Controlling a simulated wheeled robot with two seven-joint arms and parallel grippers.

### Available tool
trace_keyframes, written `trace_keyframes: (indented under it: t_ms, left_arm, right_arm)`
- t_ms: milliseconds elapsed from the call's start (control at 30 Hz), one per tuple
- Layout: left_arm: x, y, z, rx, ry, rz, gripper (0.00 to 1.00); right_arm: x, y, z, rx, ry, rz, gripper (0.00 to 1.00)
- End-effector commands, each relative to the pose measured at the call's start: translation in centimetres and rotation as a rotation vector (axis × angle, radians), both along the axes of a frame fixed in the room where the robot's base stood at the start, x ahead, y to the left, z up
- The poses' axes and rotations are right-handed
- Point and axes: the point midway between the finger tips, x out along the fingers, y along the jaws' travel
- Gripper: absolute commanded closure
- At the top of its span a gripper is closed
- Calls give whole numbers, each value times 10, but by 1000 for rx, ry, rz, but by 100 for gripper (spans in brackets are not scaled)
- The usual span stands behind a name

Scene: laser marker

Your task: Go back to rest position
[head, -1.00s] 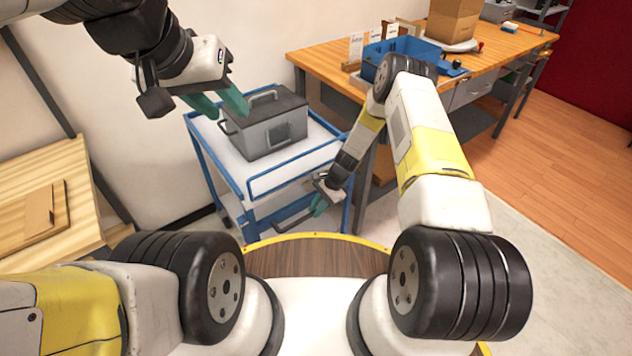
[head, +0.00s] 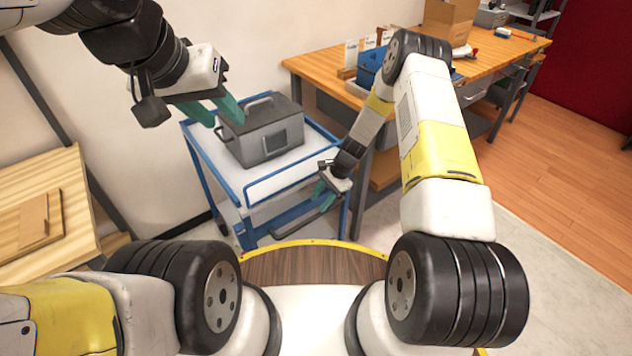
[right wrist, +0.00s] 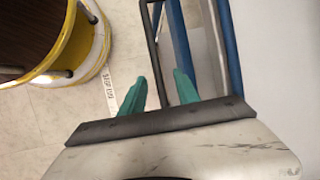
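My left gripper (head: 227,117), with teal fingers, is in the head view at upper left. Its fingers are spread and empty, appearing at the left edge of a grey metal box (head: 266,135). The box sits on the blue and white cart (head: 300,180), its handle upright on the lid. My right gripper (head: 322,192) is small in the head view, by the cart's near right corner and its dark push handle (head: 303,222). In the right wrist view its two teal fingers (right wrist: 160,90) are apart with nothing gripped; the dark handle bar (right wrist: 156,50) shows beyond, between them.
A wooden workbench (head: 330,75) with a blue bin (head: 369,65) and a cardboard box (head: 450,20) stands behind at right. A wooden surface (head: 75,185) is at left. The cart stands close to my round base. Open floor (head: 545,240) lies at right.

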Motion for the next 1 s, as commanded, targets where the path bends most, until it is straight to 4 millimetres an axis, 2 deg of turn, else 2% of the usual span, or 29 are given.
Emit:
trace_keyframes:
  t_ms: [500, 567, 633, 667, 767, 867, 1000]
  left_arm:
    - [0, 0, 0, 0, 0, 0, 64]
    - [0, 0, 0, 0, 0, 0, 64]
    - [0, 0, 0, 0, 0, 0, 64]
    - [0, 0, 0, 0, 0, 0, 64]
    - [0, 0, 0, 0, 0, 0, 64]
    - [0, 0, 0, 0, 0, 0, 64]
    - [0, 0, 0, 0, 0, 0, 64]
  right_arm:
    - [0, -2, 4, 0, 0, 0, 62]
    - [2, -2, 8, -1, -6, 4, 62]
    - [6, -4, 22, -3, -23, 17, 62]
    - [8, -6, 31, -5, -36, 27, 62]
    - [16, -12, 77, -14, -91, 77, 62]
    - [20, -21, 137, -30, -163, 143, 62]
    - [11, -33, 217, -59, -261, 241, 62]
